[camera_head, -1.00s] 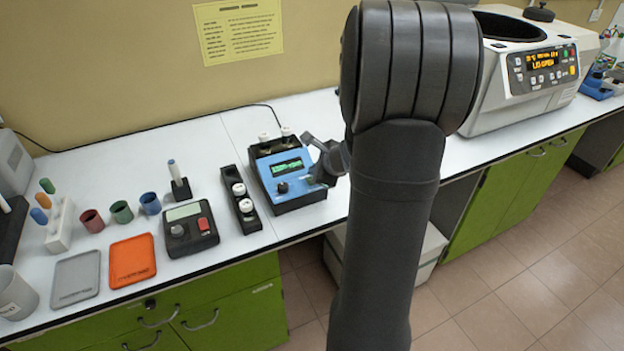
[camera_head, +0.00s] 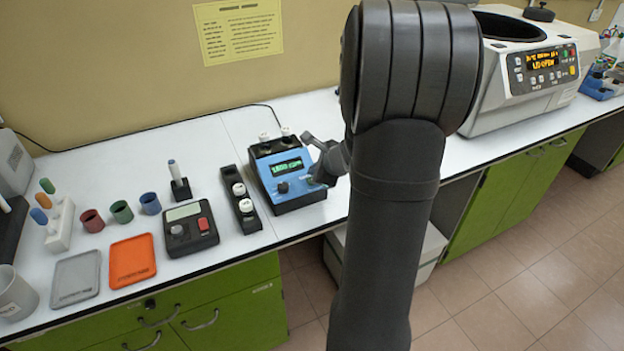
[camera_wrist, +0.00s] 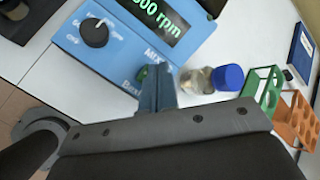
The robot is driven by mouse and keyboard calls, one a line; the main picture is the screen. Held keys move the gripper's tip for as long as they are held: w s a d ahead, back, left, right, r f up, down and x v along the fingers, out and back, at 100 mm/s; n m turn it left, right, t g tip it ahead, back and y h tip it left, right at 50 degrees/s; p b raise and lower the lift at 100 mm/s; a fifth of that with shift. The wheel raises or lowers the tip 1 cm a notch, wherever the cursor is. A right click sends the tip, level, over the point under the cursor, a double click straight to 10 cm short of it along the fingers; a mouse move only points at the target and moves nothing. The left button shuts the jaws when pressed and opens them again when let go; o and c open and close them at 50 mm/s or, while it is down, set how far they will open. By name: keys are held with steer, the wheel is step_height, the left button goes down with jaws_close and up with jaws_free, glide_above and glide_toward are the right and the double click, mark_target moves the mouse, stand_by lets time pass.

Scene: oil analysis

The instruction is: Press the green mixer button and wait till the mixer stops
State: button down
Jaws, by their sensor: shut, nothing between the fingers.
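The blue mixer (camera_head: 298,197) stands on the bench, with a dark knob (camera_head: 283,187) and a lit green display (camera_head: 287,166). In the wrist view the mixer (camera_wrist: 75,38) shows the knob (camera_wrist: 94,32) and part of a display (camera_wrist: 163,17) ending in "00 rpm". The green button (camera_wrist: 143,74) shows as a sliver beside my fingertips, mostly hidden by them. My gripper (camera_wrist: 155,82) is shut and empty, its tips at the button. I cannot tell whether they press it. In the head view my gripper (camera_head: 318,170) is at the mixer's right front corner, partly behind my arm.
A black rack (camera_head: 246,216) with white-capped vials stands just left of the mixer. A blue-capped bottle (camera_wrist: 227,77), a green rack (camera_wrist: 262,87) and an orange rack (camera_wrist: 296,117) are near my fingers in the wrist view. A centrifuge (camera_head: 545,60) stands at the right.

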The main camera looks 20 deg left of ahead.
stand_by(0.7)
steer(key=shift+f, duration=0.4)
steer(key=shift+f, duration=0.5)
stand_by(0.5)
steer(key=shift+r, duration=0.9)
steer(key=shift+r, duration=0.1)
steer(key=shift+r, duration=2.45)
steer(key=shift+f, duration=0.1)
steer(key=shift+r, duration=1.95)
